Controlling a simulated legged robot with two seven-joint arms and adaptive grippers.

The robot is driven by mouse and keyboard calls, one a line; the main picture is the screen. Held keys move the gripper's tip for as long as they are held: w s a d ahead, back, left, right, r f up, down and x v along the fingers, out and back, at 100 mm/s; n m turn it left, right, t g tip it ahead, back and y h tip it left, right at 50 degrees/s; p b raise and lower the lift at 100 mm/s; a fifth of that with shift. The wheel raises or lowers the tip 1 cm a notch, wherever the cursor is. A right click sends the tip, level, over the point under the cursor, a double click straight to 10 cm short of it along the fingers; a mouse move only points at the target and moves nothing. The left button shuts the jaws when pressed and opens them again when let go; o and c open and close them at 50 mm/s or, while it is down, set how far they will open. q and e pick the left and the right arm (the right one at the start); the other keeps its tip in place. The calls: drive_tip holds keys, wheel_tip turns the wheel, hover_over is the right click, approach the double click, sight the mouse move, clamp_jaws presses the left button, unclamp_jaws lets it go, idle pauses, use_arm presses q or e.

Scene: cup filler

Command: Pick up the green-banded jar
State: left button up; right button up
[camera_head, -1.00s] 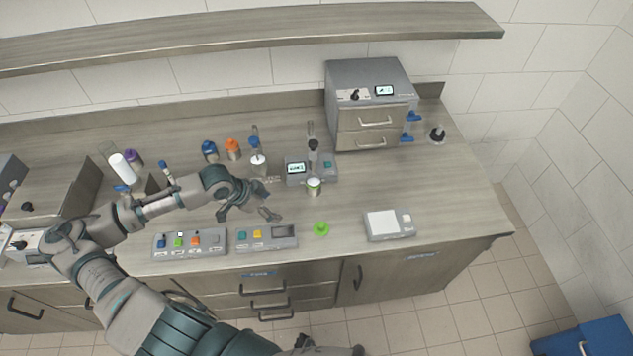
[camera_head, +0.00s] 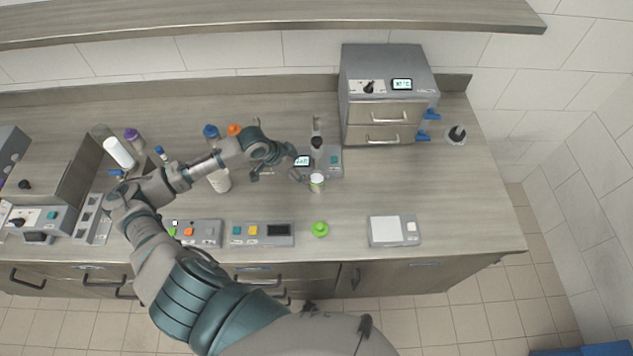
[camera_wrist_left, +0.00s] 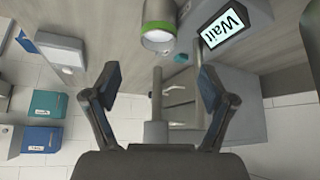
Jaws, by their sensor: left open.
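The green-banded jar (camera_head: 317,184) is small and pale, and stands upright at the front of the grey filler machine (camera_head: 332,164). In the left wrist view the jar (camera_wrist_left: 158,28) shows its green band and pale round end, at the top centre beyond the fingertips. My left gripper (camera_head: 277,169) is to the left of the jar in the head view, apart from it. My right gripper is not in view.
The filler's display (camera_wrist_left: 226,24) reads "Wait". A bright green knobbed piece (camera_head: 320,229) lies in front of the jar, with a scale (camera_head: 394,230) to its right. A drawer unit (camera_head: 388,100) stands behind right. Button panels (camera_head: 262,233) line the front edge.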

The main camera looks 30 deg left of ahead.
sight(315, 176)
use_arm(q)
drive_tip(key=x, duration=0.9)
drive_tip(key=shift+d+f, duration=0.1)
drive_tip(key=shift+d, duration=0.05)
drive_tip(key=c, duration=1.1)
drive_tip(key=shift+c, duration=1.3)
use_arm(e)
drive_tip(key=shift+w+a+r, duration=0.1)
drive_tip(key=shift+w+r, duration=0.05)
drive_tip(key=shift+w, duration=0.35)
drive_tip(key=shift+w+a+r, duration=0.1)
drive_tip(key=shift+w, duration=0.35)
